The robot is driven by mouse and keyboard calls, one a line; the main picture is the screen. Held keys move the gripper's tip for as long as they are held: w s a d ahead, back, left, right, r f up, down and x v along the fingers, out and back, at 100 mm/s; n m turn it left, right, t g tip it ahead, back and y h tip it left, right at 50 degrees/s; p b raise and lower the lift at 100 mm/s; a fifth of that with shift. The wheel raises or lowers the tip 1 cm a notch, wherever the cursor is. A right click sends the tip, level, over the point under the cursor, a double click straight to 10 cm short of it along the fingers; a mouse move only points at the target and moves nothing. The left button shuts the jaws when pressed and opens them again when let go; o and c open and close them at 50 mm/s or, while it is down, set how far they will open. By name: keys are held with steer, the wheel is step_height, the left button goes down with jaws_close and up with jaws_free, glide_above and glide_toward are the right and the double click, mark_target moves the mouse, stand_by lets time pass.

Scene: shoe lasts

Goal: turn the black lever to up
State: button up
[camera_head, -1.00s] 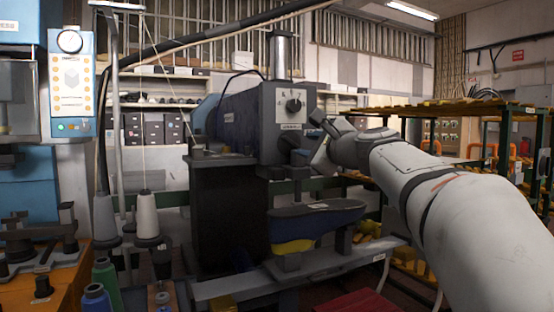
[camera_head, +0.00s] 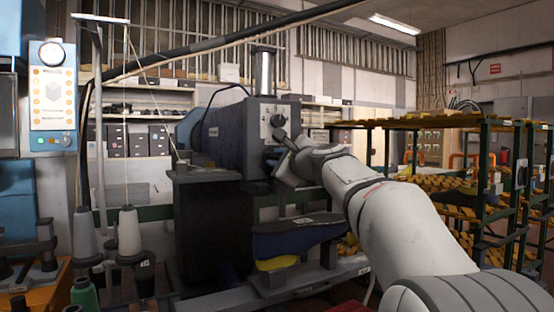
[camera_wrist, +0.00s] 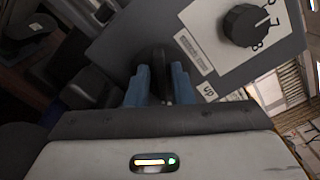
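The black lever (camera_wrist: 160,62) is a dark, rounded piece at the lower part of the machine's grey front panel. In the wrist view it stands upright in the picture between the two blue fingers of my gripper (camera_wrist: 160,84). The fingers are apart, one on each side of it. I cannot tell whether both press on it. A small "UP" label (camera_wrist: 209,92) is on the panel to the right of the fingers. In the head view my gripper (camera_head: 282,160) is at the panel's lower front, and the wrist hides the lever.
A black rotary knob (camera_wrist: 241,25) sits on a white plate beside the lever. Below my arm, a dark blue and yellow shoe last (camera_head: 295,238) is mounted on the machine. Racks (camera_head: 440,125) stand to the right. Thread spools (camera_head: 128,232) stand at left.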

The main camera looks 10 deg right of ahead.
jaws_close()
steer(key=shift+a, duration=0.25)
steer(key=shift+d, duration=0.25)
steer(key=shift+f+n+b, duration=0.2)
steer(key=shift+n+b, duration=0.4)
steer(key=shift+n, duration=0.1)
steer(key=shift+f+n+b, duration=0.15)
steer(key=shift+n+b, duration=0.45)
steer(key=shift+n, duration=0.1)
steer(key=n+b, duration=0.2)
steer(key=n, duration=0.1)
steer(key=shift+f+n, duration=0.15)
steer(key=shift+n, duration=0.15)
steer(key=n+b, duration=0.3)
steer(key=n, duration=0.2)
steer(key=shift+f+b, duration=0.1)
steer(key=shift+b, duration=0.25)
steer(key=shift+n+b, duration=0.6)
steer(key=shift+n, duration=0.6)
